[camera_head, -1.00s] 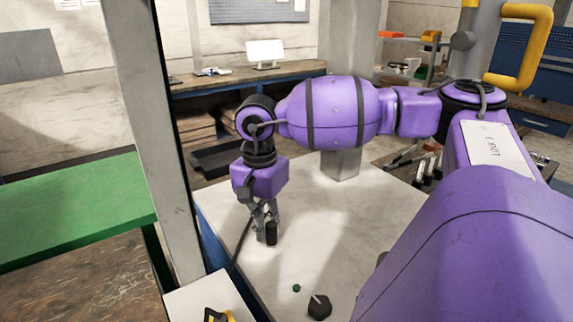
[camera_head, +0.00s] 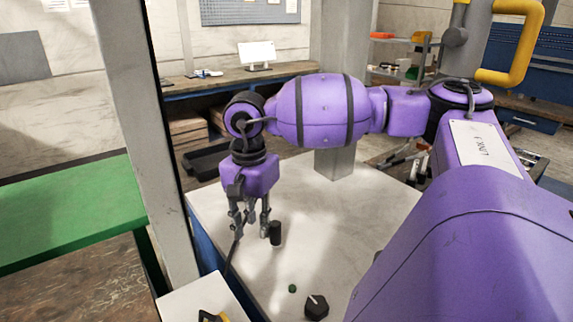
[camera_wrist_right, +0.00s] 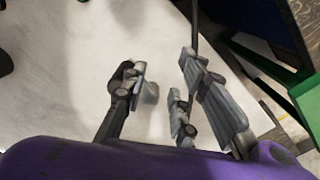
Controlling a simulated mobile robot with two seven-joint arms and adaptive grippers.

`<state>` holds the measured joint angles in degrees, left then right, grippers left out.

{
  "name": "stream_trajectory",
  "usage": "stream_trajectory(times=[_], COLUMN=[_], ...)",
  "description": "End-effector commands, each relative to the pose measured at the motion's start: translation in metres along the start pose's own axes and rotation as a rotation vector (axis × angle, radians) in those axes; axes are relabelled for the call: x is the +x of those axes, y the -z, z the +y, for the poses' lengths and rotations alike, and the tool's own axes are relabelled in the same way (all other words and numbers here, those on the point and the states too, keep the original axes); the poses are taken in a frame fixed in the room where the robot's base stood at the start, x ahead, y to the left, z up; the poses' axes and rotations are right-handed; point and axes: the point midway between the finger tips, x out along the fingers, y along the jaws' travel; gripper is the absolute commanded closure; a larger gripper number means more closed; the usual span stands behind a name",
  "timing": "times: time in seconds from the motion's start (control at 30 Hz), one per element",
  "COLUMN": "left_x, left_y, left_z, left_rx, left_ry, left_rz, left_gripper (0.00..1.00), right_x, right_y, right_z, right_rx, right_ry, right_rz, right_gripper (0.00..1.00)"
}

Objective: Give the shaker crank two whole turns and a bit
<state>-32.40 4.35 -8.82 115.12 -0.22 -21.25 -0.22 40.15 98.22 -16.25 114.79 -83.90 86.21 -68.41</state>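A short black upright cylinder (camera_head: 275,233), which looks like the crank's handle, stands on the white top (camera_head: 345,215). The rest of the crank cannot be made out. My right gripper (camera_head: 250,222) points down just left of the cylinder. Its fingers are spread, with one finger close beside the cylinder and nothing visible between them. The wrist view also shows the right gripper (camera_wrist_right: 163,95) with its fingers apart over the white top. I cannot make out the cylinder in that view. My left gripper is not in view.
A dark knob with a pale pointer (camera_head: 317,307) and a small green button (camera_head: 292,288) sit at the near edge. A grey post (camera_head: 150,150) and a green table (camera_head: 70,210) stand at left. The white top is mostly clear.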

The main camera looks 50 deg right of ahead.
Motion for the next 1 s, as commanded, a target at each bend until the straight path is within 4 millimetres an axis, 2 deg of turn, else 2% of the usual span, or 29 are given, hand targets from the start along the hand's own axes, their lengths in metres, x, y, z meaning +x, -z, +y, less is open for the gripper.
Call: stream_trajectory(times=[0.37, 1.0], left_x=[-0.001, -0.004], left_y=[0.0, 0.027], left_z=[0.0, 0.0], left_rx=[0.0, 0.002], left_ry=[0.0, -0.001], left_rz=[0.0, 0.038], left_gripper=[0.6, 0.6], right_x=[-0.002, -0.066], right_y=[0.0, 0.0], right_z=[0.0, 0.0], right_rx=[0.0, 0.0], right_ry=[-0.001, 0.002], right_rz=[0.0, 0.0], right_gripper=[0.62, 0.62])
